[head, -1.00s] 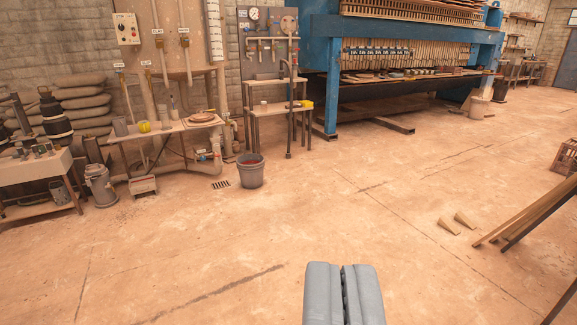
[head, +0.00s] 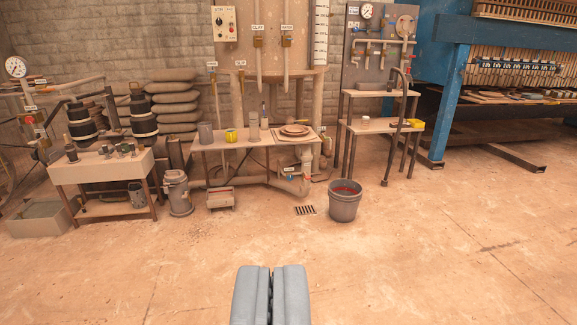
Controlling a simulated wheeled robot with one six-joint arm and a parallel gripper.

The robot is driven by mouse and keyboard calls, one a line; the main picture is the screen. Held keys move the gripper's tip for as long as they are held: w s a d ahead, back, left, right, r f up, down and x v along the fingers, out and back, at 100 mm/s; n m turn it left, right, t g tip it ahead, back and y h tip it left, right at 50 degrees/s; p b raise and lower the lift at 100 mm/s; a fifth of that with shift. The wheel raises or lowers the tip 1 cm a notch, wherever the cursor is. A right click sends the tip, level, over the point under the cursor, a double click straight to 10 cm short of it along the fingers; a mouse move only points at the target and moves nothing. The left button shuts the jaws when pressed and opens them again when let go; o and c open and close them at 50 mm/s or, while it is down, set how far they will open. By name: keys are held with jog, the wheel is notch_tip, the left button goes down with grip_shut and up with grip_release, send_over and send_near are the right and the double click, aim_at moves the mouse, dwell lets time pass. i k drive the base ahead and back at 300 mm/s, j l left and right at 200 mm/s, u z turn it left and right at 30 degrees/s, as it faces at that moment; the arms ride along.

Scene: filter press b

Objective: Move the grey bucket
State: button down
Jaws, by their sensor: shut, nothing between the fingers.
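The grey bucket (head: 345,206) stands upright on the floor right of centre, in front of a small shelf stand. Something reddish shows inside its rim. My gripper (head: 271,270) is at the bottom centre of the head view, shut and empty. It is well short of the bucket, with open floor between them. A second grey container with a lid (head: 178,194) stands on the floor to the left, beside the work table.
A work table (head: 222,146) with cups and plates stands behind, left of the bucket. A floor drain (head: 305,210) lies just left of it. The shelf stand (head: 352,130) and blue press (head: 446,105) are behind right. The foreground floor is clear.

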aim_at(343, 201)
jog(key=i, duration=1.65)
jog(key=i+j+z, duration=0.15)
jog(key=i, duration=0.4)
jog(key=i+j+z, duration=0.1)
jog(key=i, duration=0.45)
jog(key=i+j+z, duration=0.15)
jog(key=i, duration=0.4)
jog(key=i+j+z, duration=0.6)
jog(key=i, duration=0.15)
